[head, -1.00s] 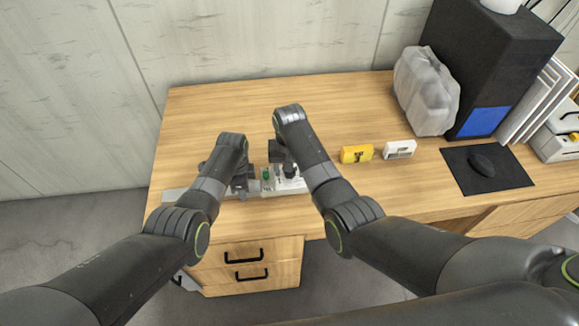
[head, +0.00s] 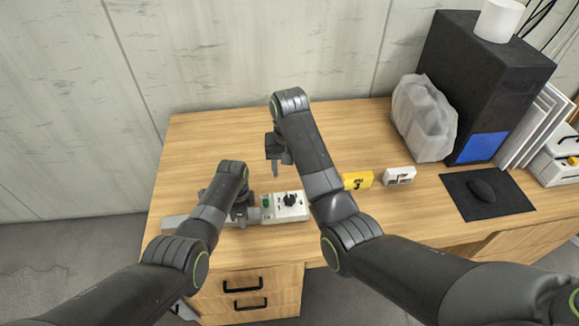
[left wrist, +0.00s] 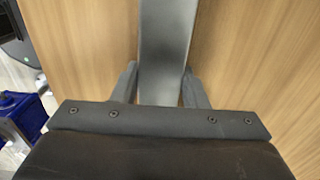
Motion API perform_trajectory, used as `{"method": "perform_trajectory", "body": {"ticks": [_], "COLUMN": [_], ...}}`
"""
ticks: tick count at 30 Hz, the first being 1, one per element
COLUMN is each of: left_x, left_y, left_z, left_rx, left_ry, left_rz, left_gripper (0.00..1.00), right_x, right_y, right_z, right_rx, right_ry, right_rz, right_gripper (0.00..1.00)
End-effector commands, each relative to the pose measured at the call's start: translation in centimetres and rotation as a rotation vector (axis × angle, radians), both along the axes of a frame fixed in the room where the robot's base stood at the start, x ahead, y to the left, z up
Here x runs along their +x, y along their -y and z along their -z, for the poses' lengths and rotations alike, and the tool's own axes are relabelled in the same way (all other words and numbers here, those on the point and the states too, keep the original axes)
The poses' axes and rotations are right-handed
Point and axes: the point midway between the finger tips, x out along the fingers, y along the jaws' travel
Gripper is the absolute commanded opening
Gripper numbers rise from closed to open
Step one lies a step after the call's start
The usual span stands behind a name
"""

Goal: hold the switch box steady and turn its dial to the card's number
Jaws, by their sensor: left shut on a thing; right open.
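The white switch box (head: 285,207) lies near the desk's front edge with a black dial (head: 290,199) and a green part at its left. Small numbers stand around the dial; its exact setting is too small to read. A grey bar (head: 178,222) runs left from the box. My left gripper (head: 243,213) is shut on this bar, which also shows between its fingers in the left wrist view (left wrist: 164,50). My right gripper (head: 276,168) is open and empty, behind the box and clear of the dial. A yellow card (head: 357,180) shows what looks like a 3.
A white card-like block (head: 399,176) stands right of the yellow one. A black mat with a mouse (head: 482,190), a wrapped grey object (head: 424,118) and a black computer tower (head: 490,90) fill the right side. The desk's back left is clear.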

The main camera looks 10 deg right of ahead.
Motion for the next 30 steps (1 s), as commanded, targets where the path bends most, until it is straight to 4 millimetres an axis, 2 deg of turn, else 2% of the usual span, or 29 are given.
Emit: {"method": "perform_trajectory", "body": {"ticks": [8,9,14,24,30], "left_x": [0.0,0.0,0.0,0.0,0.1], "left_y": [0.0,0.0,0.0,0.0,0.1], "left_z": [0.0,0.0,0.0,-0.2,-1.5], "left_rx": [-0.001,-0.001,0.000,0.000,-0.002], "left_ry": [0.000,0.000,0.000,0.000,0.002], "left_rz": [0.000,0.000,0.000,0.000,0.001], "left_gripper": [0.00,0.45,0.65,0.65,0.65], "right_x": [0.0,0.0,0.0,0.0,0.0], "right_y": [0.0,0.0,0.0,0.0,0.0], "right_z": [0.0,0.0,0.0,0.0,0.0], "right_rx": [0.000,0.000,0.000,0.000,0.000], "right_ry": [0.000,0.000,0.000,0.000,0.000], "right_rz": [0.000,0.000,0.000,0.000,0.000], "right_gripper": [0.53,0.53,0.53,0.53,0.53]}}
